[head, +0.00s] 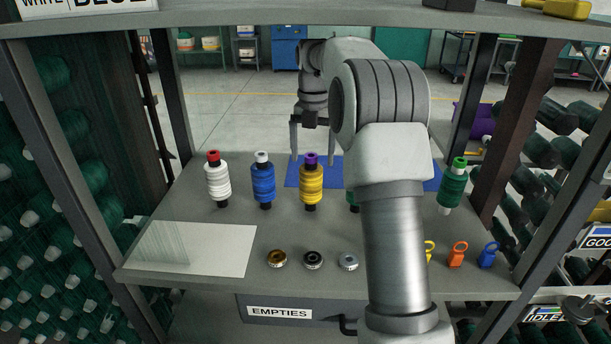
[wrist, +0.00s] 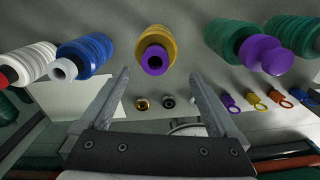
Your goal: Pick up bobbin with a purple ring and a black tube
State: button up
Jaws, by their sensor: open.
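A bobbin wound with yellow thread (head: 311,188) stands upright on the grey shelf, with a purple ring (head: 311,159) on top and a black tube end below. In the wrist view the yellow bobbin (wrist: 158,44) lies ahead, roughly centred between the fingers, its purple ring facing the camera.
White (head: 217,183), blue (head: 263,184) and green (head: 453,188) bobbins stand in the row. Loose rings (head: 313,259) and coloured tags (head: 457,254) lie along the front. A pale sheet (head: 190,248) lies at left. An upper shelf (head: 230,19) and posts frame the space.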

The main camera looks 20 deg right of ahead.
jog(key=shift+w+f, duration=0.1)
jog(key=shift+w, duration=0.3)
notch_tip(320, 180, down, 7)
jog(key=b, duration=0.2)
jog(key=shift+f+b, duration=0.15)
jog(key=shift+b, duration=0.2)
grip_shut()
